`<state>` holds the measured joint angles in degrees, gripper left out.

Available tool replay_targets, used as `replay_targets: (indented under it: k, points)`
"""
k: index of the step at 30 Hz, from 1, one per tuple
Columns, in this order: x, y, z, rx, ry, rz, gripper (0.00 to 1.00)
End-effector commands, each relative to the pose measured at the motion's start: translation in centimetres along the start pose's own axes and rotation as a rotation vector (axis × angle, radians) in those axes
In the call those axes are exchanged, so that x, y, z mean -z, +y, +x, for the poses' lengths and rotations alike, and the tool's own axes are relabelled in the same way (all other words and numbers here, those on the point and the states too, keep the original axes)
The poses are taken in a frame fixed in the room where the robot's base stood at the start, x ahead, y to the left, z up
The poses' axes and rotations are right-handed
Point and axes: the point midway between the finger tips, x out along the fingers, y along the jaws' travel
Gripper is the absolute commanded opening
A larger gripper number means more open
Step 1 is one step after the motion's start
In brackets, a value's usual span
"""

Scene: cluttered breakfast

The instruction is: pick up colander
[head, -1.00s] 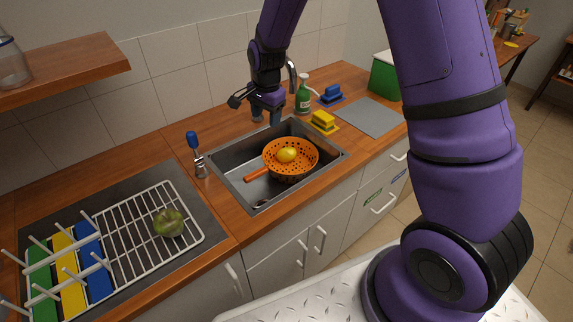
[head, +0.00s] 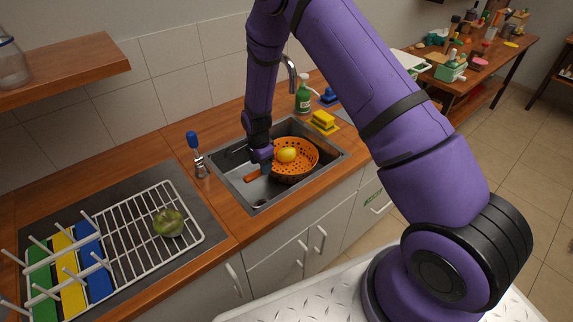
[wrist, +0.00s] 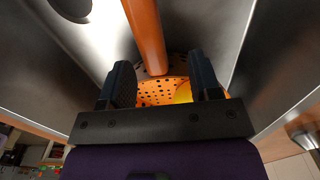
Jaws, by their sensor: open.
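The orange colander (head: 305,165) sits in the metal sink with a yellow lemon-like fruit (head: 286,154) in it. Its handle (head: 252,175) points to the left in the head view. My gripper (head: 264,165) is down at the sink, by the handle end of the colander, and its fingers are mostly hidden there. In the wrist view my gripper (wrist: 162,85) is open, with one dark finger on each side. The handle (wrist: 145,35) runs between and beyond the fingertips to the perforated bowl (wrist: 155,92). I see no contact with the handle.
A blue-handled brush (head: 194,150) stands on the counter to the left.

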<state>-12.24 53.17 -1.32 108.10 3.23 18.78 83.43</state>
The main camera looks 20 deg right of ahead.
Motion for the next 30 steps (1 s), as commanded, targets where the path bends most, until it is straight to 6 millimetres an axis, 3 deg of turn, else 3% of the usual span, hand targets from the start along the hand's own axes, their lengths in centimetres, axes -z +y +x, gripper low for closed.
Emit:
replay_targets:
  k: [7, 15, 23, 26, 30]
  points:
    - [-0.2, 0.2, 1.4, -0.001, -0.001, -0.001, 0.57]
    - [-0.5, 0.6, 5.0, -0.001, -0.001, -0.001, 0.57]
    - [-0.4, 0.5, 5.5, 0.001, 0.0, -0.001, 0.57]
    - [-0.4, 0.5, 5.4, 0.001, 0.0, -0.001, 0.39]
    - [-0.4, 0.5, 5.4, 0.0, 0.0, -0.001, 0.07]
